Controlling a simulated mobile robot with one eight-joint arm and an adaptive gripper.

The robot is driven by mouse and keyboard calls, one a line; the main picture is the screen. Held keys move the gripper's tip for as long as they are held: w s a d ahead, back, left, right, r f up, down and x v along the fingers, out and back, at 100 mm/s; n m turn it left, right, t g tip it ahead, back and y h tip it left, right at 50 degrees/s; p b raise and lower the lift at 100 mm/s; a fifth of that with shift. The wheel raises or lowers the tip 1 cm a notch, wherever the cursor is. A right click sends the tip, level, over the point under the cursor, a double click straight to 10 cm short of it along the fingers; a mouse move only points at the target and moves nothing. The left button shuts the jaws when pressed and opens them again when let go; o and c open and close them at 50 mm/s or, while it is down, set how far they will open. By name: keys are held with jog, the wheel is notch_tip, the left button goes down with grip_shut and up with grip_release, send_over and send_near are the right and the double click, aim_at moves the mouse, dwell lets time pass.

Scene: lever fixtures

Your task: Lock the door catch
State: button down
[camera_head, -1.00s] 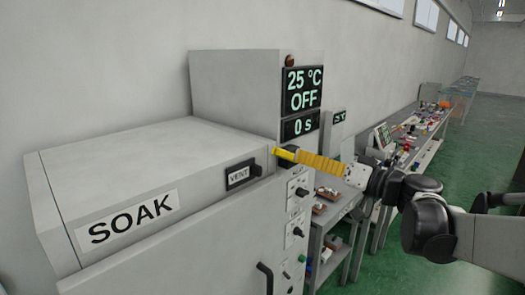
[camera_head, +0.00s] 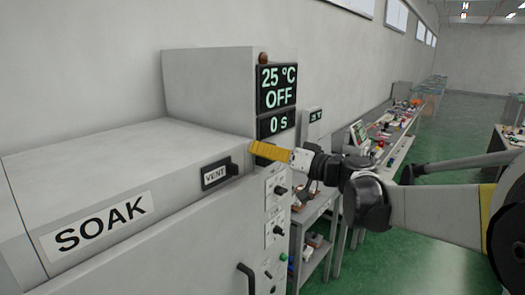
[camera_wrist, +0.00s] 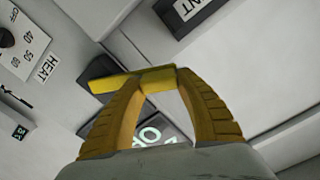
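The door catch shows in the wrist view as a black mount (camera_wrist: 97,70) with a bright yellow lever (camera_wrist: 110,84), on the light grey front of the SOAK chamber (camera_head: 200,235). The lever sticks out left of the left finger. Contact looks likely, but I cannot tell whether the fingers are clamped on it.
A black door handle (camera_head: 247,275) is lower down.

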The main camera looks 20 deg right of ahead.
aim_at(254, 183)
jog(key=shift+f, duration=0.1)
jog(key=shift+w+d+f+n+b, duration=0.1)
jog(key=shift+f+n+b, duration=0.65)
jog(key=shift+f+n, duration=1.35)
jog(key=shift+s+f+n+b, duration=0.1)
jog(key=shift+f+n+b, duration=0.65)
jog(key=shift+f+n, duration=1.3)
jog(key=shift+w+d+f+n+b, duration=0.1)
jog(key=shift+f+n+b, duration=0.95)
jog(key=shift+n, duration=1.7)
jog(key=shift+f, duration=0.35)
jog(key=c, duration=0.8)
grip_release()
jog(key=shift+w, duration=0.1)
